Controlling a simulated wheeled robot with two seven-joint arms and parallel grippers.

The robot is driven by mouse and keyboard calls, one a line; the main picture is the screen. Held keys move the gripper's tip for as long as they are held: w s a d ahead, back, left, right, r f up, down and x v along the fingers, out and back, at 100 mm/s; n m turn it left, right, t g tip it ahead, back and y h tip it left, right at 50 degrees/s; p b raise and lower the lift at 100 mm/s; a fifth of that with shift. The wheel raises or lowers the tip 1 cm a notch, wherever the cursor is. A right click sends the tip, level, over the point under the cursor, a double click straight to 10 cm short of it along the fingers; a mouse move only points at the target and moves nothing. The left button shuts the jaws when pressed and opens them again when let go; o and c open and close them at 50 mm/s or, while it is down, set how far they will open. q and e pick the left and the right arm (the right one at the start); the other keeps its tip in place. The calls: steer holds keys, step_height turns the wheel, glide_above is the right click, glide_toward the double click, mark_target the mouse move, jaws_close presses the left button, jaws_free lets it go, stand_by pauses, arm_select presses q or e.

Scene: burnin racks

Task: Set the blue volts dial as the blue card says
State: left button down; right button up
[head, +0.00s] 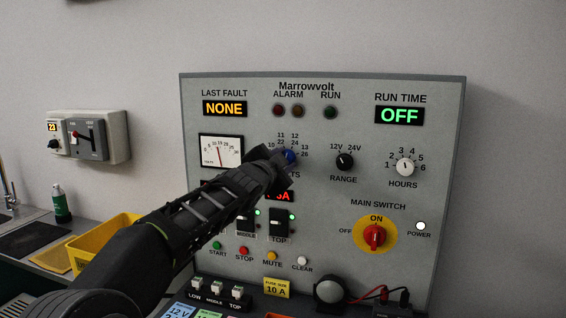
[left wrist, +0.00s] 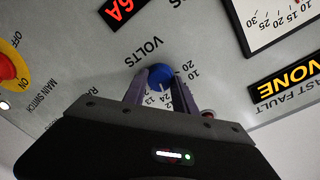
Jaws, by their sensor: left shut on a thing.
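The blue volts dial (head: 290,156) sits on the upright grey Marrowvolt panel (head: 340,220), mostly covered by my left gripper (head: 282,164) in the head view. In the left wrist view the blue dial (left wrist: 160,73) shows between the two fingers of my left gripper (left wrist: 160,82), which is shut on it. Scale numbers show around the dial, partly hidden; I cannot tell which one it points to. A light blue card (head: 181,311) is cut off at the bottom edge, and its writing is too small to read surely. My right gripper is out of view.
The range knob (head: 345,161), hours knob (head: 405,167) and red main switch (head: 375,237) are right of the dial. A needle meter (head: 221,151) is to its left. My left arm covers part of the lower switches. A yellow bin (head: 100,243) stands at the left.

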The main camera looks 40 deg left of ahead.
arm_select(q)
steer(key=shift+m, duration=0.6)
steer(key=c, duration=1)
jaws_free()
steer(key=b+v, duration=0.3)
steer(key=v, duration=0.5)
steer(key=shift+w, duration=0.1)
